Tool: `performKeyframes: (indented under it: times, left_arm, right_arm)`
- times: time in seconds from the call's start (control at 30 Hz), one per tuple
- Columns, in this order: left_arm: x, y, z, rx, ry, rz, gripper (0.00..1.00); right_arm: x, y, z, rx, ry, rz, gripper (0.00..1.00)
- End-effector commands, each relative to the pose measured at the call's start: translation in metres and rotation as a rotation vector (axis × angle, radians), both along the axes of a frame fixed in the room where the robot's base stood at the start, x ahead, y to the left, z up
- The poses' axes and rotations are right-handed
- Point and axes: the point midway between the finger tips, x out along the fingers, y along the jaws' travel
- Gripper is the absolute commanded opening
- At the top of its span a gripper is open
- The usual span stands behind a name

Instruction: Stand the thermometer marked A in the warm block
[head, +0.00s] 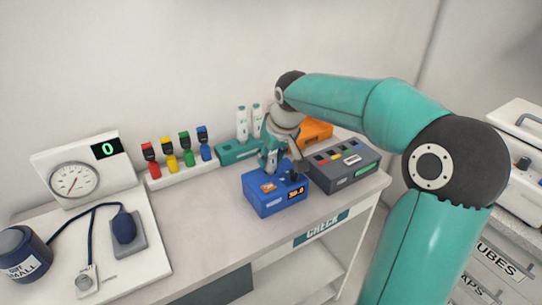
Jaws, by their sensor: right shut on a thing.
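The blue warm block (268,205) stands near the front right of the counter, with a small lit orange display on its front. My right gripper (272,160) is directly over the block, pointing down and shut on what seems to be a thermometer. The held piece is mostly hidden by the fingers, so I cannot read its mark or tell whether its tip is inside the block. Two white thermometers (242,124) stand upright in a teal rack (232,153) behind the block; their letters are too small to read. My left gripper is not in view.
A dark grey box (345,171) with coloured tabs stands close right of the block, an orange case (316,132) behind it. A gauge (75,179) and cuff parts are at left. The counter's middle is clear.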

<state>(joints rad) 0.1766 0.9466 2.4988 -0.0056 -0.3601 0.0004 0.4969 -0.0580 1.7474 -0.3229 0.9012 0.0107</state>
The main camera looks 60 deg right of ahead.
Motion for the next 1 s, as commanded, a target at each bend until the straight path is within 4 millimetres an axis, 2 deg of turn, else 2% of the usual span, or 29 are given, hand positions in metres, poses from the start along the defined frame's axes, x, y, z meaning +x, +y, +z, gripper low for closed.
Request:
performKeyframes:
  times: [0.07,0.1,0.27,0.67,0.87,1.0]
  left_arm:
    - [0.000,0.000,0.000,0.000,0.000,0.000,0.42]
    - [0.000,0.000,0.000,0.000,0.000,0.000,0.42]
    - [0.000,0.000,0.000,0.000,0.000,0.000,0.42]
    - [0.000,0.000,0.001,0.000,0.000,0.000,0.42]
    - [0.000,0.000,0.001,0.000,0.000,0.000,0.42]
    - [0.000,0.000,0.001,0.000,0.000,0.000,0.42]
  right_arm:
    - [0.000,0.000,0.000,0.000,-0.001,0.000,0.00]
    - [0.000,0.000,0.000,0.000,-0.001,0.000,0.36]
    - [0.000,0.000,0.000,0.000,-0.001,0.000,0.62]
    - [-0.001,0.001,0.004,-0.001,-0.002,0.000,0.63]
    - [-0.009,0.004,0.028,-0.002,-0.005,0.000,0.63]
    - [-0.019,0.009,0.054,-0.003,-0.005,0.000,0.63]
